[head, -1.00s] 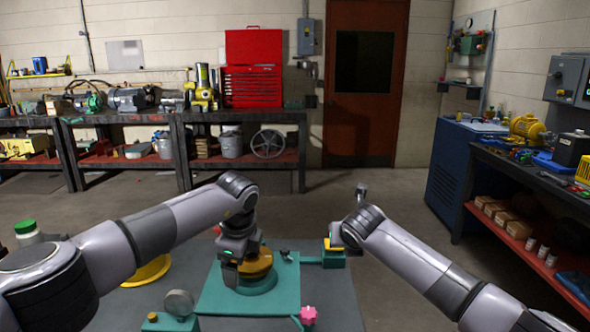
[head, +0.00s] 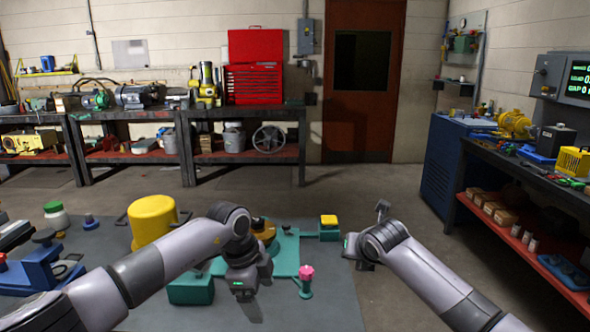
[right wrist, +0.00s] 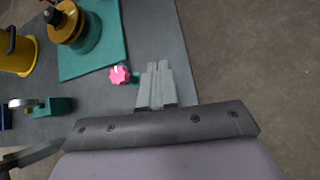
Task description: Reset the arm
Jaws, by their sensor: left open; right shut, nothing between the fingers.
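My left gripper (head: 250,312) hangs fingers-down in the head view, open and empty, at the front edge of the teal plate (head: 286,255). The brass-coloured round part (head: 263,230) on the plate is behind it, partly hidden by my left arm. My right gripper shows in the right wrist view (right wrist: 158,68), its fingers shut together with nothing between them. It is over the mat's edge, beside the pink star knob (right wrist: 120,75). In the head view the knob (head: 306,272) stands on a teal post between both arms; my right fingertips are hard to make out there.
A yellow cylinder (head: 152,218) and a green-lidded jar (head: 56,215) stand at the left, near a blue fixture (head: 40,270). A yellow-topped teal block (head: 329,227) is right of the plate. A cluttered bench (head: 540,180) bounds the right. Floor behind the mat is clear.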

